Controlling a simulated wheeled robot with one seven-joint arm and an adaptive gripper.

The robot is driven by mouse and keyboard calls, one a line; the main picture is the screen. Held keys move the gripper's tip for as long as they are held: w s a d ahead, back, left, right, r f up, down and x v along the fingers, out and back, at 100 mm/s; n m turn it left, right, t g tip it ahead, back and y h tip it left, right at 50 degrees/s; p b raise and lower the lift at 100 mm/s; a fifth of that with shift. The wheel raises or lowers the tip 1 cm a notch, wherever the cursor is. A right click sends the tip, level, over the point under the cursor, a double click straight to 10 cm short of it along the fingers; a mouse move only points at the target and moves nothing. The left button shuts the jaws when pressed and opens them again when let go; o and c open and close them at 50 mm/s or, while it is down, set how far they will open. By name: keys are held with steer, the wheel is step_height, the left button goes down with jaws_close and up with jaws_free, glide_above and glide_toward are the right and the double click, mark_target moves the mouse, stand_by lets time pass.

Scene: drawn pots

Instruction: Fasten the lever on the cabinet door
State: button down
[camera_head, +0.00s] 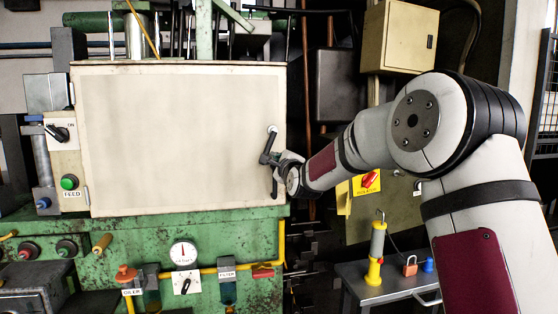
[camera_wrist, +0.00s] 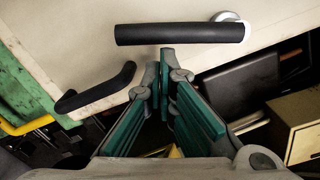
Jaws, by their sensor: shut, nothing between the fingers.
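The cabinet door (camera_head: 180,140) is a cream panel, and it looks closed over the green machine. Near its right edge a black lever (camera_head: 267,146) hangs from a pale round pivot (camera_head: 273,128), slanting down and slightly left. In the wrist view the lever (camera_wrist: 180,33) is a black bar across the top, its pivot (camera_wrist: 232,19) at its right end. A black door handle (camera_wrist: 95,88) shows to the left; in the head view it is below the lever, partly hidden. My gripper (camera_wrist: 163,62) is shut and empty, its tips just beneath the lever in the wrist view; contact is unclear.
A switch panel with a green FEED button (camera_head: 69,182) is left of the door. Below are a gauge (camera_head: 183,252) and a yellow pipe (camera_head: 215,268). A beige box (camera_head: 400,37) hangs at right. A small table (camera_head: 385,285) holds a yellow tool and a padlock.

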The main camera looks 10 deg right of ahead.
steer(key=shift+a+m, duration=0.4)
steer(key=shift+m, duration=0.2)
steer(key=shift+a+r+m+h, duration=0.15)
steer(key=shift+a+r+m, duration=0.8)
steer(key=shift+m, duration=1.2)
steer(key=shift+a+r+m+h, duration=0.2)
steer(key=shift+a+r+m, duration=0.4)
steer(key=shift+a+m, duration=1.15)
steer(key=shift+a+r+m+h, duration=0.15)
steer(key=shift+a+r+m, duration=0.65)
steer(key=shift+m, duration=1.7)
